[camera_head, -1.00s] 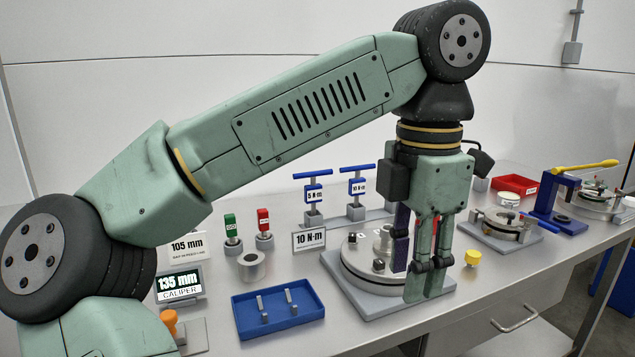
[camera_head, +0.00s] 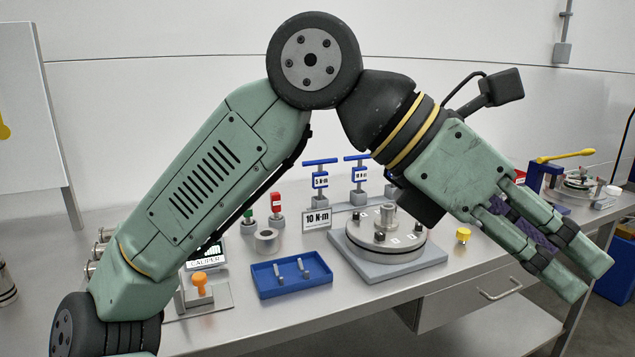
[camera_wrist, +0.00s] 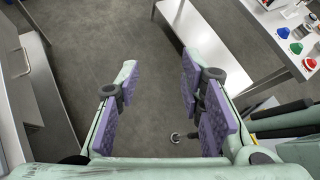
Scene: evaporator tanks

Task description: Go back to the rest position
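My gripper (camera_head: 575,272) is in the head view at the right, tilted down to the right, in front of the bench's right part.
A blue bin (camera_head: 616,268) stands at the right.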

